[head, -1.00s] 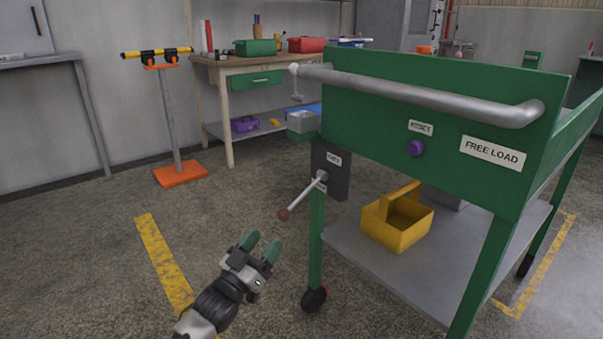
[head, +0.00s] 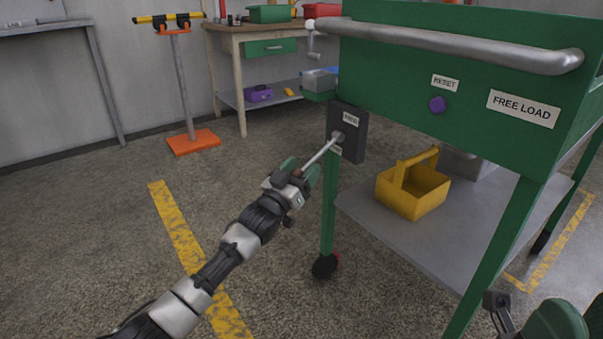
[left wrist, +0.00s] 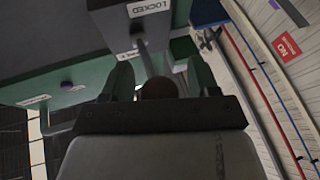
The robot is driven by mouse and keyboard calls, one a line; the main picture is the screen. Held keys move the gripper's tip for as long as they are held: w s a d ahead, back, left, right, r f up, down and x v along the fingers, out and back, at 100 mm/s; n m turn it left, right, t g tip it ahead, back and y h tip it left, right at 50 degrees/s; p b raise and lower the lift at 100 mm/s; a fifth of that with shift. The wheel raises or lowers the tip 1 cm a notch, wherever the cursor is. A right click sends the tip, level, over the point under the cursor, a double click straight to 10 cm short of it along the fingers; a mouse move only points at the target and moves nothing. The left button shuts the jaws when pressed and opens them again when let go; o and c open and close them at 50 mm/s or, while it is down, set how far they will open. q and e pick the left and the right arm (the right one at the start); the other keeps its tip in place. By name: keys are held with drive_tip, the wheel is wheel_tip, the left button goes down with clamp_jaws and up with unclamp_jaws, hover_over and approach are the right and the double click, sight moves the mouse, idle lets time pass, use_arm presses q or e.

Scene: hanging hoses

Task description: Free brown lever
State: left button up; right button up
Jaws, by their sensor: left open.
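The brown lever is a thin silver rod (head: 321,152) with a brown ball knob (head: 297,174), on a dark box (head: 350,130) at the green cart's left corner post. It points down and left from the box. My left gripper (head: 300,172) is open with its green fingers on either side of the knob. In the left wrist view the knob (left wrist: 158,88) sits between the open fingers, near the palm, and the box label (left wrist: 149,6) reads LOCKED. Whether the fingers touch it, I cannot tell. Part of my right gripper (head: 553,322) shows at the bottom right, cut off.
The green cart (head: 400,75) has a grey handle bar (head: 450,45), a purple RESET knob (head: 437,104) and a FREE LOAD label (head: 523,108). A yellow tote (head: 413,190) stands on its lower shelf. An orange-footed stand (head: 193,142) and a workbench (head: 235,28) are behind.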

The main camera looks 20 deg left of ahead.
use_arm(q)
clamp_jaws()
idle(0.3)
drive_tip(key=shift+r, duration=0.1)
